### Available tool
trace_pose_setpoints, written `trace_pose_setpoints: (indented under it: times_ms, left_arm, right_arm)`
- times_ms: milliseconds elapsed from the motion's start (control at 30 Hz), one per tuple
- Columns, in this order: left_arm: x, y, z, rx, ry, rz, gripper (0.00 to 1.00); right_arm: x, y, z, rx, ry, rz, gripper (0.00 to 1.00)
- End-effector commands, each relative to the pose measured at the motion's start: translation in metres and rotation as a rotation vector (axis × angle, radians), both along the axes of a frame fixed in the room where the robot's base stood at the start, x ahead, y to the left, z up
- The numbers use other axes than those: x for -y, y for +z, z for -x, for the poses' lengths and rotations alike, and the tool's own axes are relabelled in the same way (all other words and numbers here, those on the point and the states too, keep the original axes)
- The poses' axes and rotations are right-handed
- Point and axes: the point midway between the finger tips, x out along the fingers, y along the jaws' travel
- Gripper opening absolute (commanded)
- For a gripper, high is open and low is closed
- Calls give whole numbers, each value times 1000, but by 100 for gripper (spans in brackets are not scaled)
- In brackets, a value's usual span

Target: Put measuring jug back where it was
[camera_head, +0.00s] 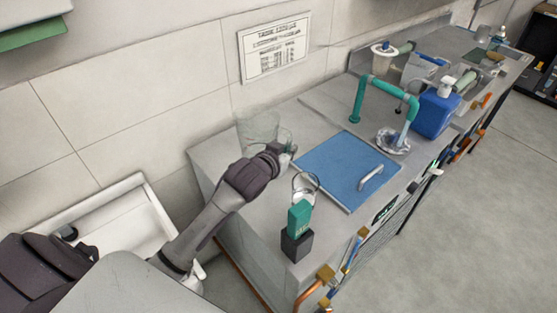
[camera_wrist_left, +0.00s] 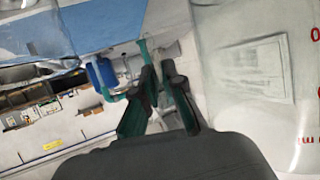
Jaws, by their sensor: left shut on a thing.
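The measuring jug (camera_head: 257,129) is a clear, see-through vessel at the near left end of the grey counter, against the wall side. It looks upright; whether its base touches the counter is hidden behind my arm. My left gripper (camera_head: 284,152) is at the jug's right side, shut on it. In the left wrist view the jug's clear wall with red markings (camera_wrist_left: 305,75) fills the right side, beside my gripper's fingers (camera_wrist_left: 158,85). The exact grip spot on the jug is hard to make out. My right gripper is not in view.
A blue panel with a handle (camera_head: 345,170) lies right of the gripper. A teal tap (camera_head: 385,85), a blue container (camera_head: 435,112) and a green-and-black block (camera_head: 298,228) with a ring stand nearby. A white basin (camera_head: 120,215) is at lower left.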

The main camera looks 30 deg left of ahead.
Motion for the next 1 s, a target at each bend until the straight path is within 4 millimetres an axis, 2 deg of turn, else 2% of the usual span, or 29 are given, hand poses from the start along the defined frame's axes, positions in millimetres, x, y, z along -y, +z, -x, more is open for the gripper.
trace_pose_setpoints:
  times_ms: [100,200,267,533,933,1000]
  left_arm:
    - [-16,-8,4,1,1,-4,0]
    - [-22,-12,5,2,0,-2,0]
    - [-23,-16,6,2,0,-1,0]
    - [-23,-50,6,1,0,-1,0]
    - [-22,-56,6,4,-1,0,0]
    - [-22,-56,6,1,-1,-1,17]
  right_arm:
    - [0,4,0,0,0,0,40]
    - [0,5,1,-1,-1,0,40]
    - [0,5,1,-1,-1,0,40]
    - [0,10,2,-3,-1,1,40]
    - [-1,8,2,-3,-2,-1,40]
    - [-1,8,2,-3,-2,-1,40]
